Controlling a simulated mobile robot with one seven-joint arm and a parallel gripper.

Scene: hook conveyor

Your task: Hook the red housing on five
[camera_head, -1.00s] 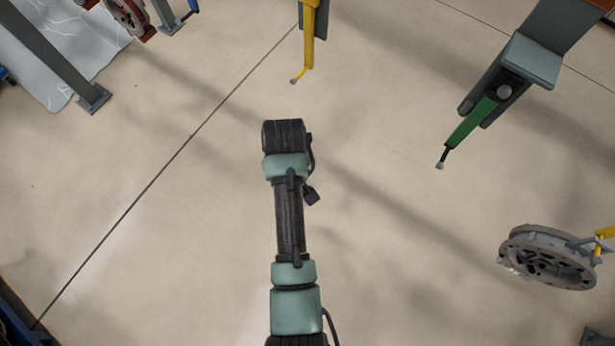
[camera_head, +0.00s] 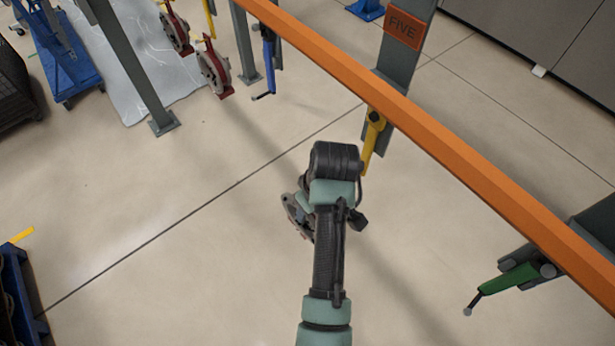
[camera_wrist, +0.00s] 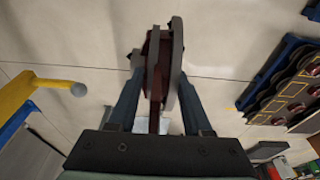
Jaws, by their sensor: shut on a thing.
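The red housing (camera_wrist: 154,70), dark red with a grey round flange, is held between the two blue-grey fingers of my gripper (camera_wrist: 157,92) in the wrist view. In the head view a small grey and red part of the housing (camera_head: 297,212) shows left of my arm; the rest is hidden. An orange FIVE sign (camera_head: 404,29) is on a grey post. Below it hangs a yellow hook (camera_head: 371,142), its lower end hidden behind my wrist. In the wrist view a yellow hook (camera_wrist: 38,83) with a grey ball tip is left of the housing, apart from it.
An orange beam (camera_head: 450,150) crosses above the hooks. A green hook (camera_head: 510,281) is at the right and a blue hook (camera_head: 268,62) at the back left. Red housings (camera_head: 213,70) hang farther left. A blue crate (camera_wrist: 262,72) with several parts is at right in the wrist view.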

